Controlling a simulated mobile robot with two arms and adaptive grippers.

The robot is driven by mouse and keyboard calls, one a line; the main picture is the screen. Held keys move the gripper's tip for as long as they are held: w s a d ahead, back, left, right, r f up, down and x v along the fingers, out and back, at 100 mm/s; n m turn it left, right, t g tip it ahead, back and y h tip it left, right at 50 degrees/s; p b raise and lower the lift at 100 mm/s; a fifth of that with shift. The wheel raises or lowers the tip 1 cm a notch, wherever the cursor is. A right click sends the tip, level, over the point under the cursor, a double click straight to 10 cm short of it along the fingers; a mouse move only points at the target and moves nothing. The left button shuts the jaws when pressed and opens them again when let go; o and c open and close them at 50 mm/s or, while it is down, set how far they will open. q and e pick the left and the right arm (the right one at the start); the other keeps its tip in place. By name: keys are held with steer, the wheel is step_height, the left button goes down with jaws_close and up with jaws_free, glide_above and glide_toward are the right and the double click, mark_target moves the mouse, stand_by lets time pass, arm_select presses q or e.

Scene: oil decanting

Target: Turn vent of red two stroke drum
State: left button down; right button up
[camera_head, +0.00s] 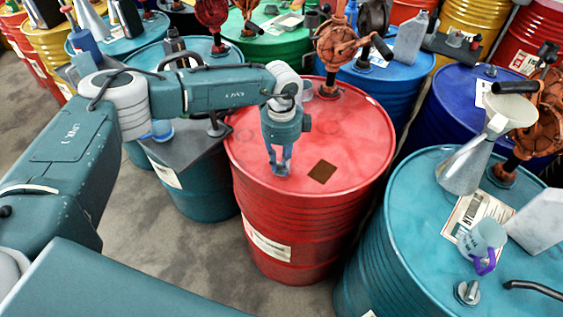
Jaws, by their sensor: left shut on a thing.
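The red drum (340,205) stands upright in the middle of the view. Its red top carries a brown square patch (321,171) and an orange rotary hand pump (338,45) at the back. My left arm comes in from the left and reaches over the drum. My left gripper (281,170) points straight down at the front left of the drum top, with its fingertips at the lid. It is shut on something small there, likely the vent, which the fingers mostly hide. My right gripper does not show.
A teal drum (395,255) at the right holds a metal funnel (467,165), a small cup with a purple handle (484,243) and a white container (540,220). Blue, green and yellow drums with pumps crowd behind. Grey floor (190,250) is free at the front left.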

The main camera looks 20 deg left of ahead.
arm_select(q)
steer(key=m+b, duration=0.3)
steer(key=m, duration=0.1)
steer(key=shift+a+f, duration=0.1)
steer(key=shift+f, duration=0.05)
steer(key=m+b, duration=0.4)
steer(key=m, duration=0.1)
steer(key=shift+w+a+m, duration=0.1)
steer(key=shift+m, duration=0.3)
steer(key=m+b, duration=0.3)
steer(key=m, duration=0.1)
steer(key=shift+w+a+m, duration=0.1)
steer(key=shift+m, duration=0.2)
steer(key=shift+r+m+b, duration=0.2)
steer(key=shift+m+b, duration=0.85)
steer(key=shift+m, duration=0.65)
steer(key=shift+w, duration=0.1)
steer(key=c, duration=1.5)
jaws_free()
steer(key=shift+c, duration=0.2)
